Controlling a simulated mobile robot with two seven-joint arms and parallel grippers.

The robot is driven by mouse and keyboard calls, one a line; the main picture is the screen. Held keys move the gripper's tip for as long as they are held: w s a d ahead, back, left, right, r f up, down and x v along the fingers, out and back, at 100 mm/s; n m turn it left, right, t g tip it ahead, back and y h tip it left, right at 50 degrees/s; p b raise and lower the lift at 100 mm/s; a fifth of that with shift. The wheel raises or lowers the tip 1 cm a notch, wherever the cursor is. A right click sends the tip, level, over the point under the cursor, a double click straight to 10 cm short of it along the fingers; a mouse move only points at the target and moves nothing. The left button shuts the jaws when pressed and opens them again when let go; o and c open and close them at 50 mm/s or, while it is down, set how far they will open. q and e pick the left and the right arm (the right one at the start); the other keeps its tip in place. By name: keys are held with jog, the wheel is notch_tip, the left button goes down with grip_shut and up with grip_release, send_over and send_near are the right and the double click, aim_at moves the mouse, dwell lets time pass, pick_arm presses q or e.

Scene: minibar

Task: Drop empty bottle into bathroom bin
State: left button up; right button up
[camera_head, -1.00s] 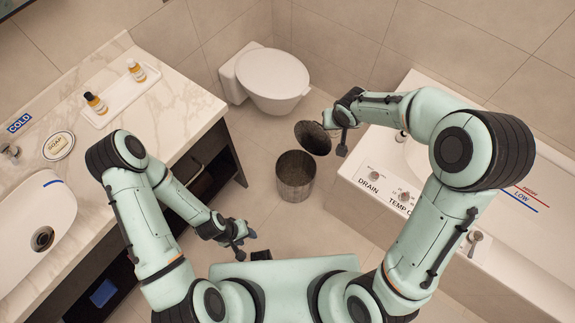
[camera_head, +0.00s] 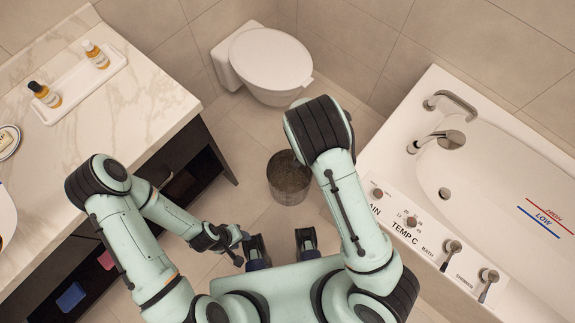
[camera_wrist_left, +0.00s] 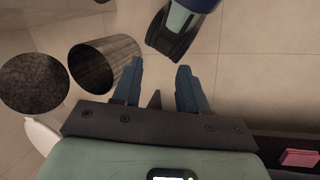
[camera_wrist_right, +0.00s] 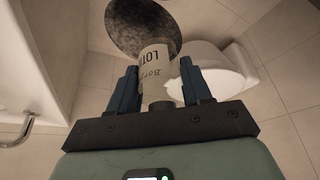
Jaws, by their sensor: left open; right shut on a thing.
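The bin (camera_head: 289,190) is a dark round can on the floor in the head view, open at the top. Its round lid is raised; it shows in the left wrist view (camera_wrist_left: 33,80) and behind the bottle in the right wrist view (camera_wrist_right: 140,25). My right gripper (camera_wrist_right: 160,85) is shut on a pale bottle (camera_wrist_right: 156,66) with a "LOTI" label. My right arm hides that gripper and the bottle in the head view, so their height over the bin is unclear. My left gripper (camera_head: 232,247) is open and empty, below and left of the bin.
A white toilet (camera_head: 268,62) stands behind the bin. A bathtub (camera_head: 445,170) with taps is on the right. A marble counter (camera_head: 120,120) on the left bears a tray (camera_head: 75,85) with two small bottles. Bare tiled floor lies around the bin.

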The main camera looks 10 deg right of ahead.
pick_arm(q)
jog(key=w+a+f+t+b, duration=0.1)
jog(key=w+f+b, duration=0.2)
jog(key=f+b, duration=0.3)
jog(key=w+a+f+t+y+b, duration=0.1)
jog(key=w+a+f+b, duration=0.1)
jog(key=w+f+b, duration=0.2)
jog(key=shift+a+f+n+t+b, duration=0.15)
jog(key=shift+f+n+t+b, duration=0.15)
jog(key=shift+f+b, duration=1.65)
pick_arm(e)
notch_tip(320, 180, down, 30)
jog(key=a+m, duration=0.1)
jog(key=a, duration=0.1)
jog(key=shift+w+a+h+p, duration=0.3)
jog(key=shift+w+a+p, duration=0.05)
jog(key=shift+p, duration=0.1)
pick_arm(q)
jog(key=shift+f, duration=0.45)
pick_arm(e)
jog(key=shift+r, duration=0.1)
pick_arm(q)
jog(key=shift+s, duration=0.1)
pick_arm(e)
jog(key=o, duration=1.1)
jog(key=shift+c, duration=0.2)
jog(key=shift+r, duration=0.1)
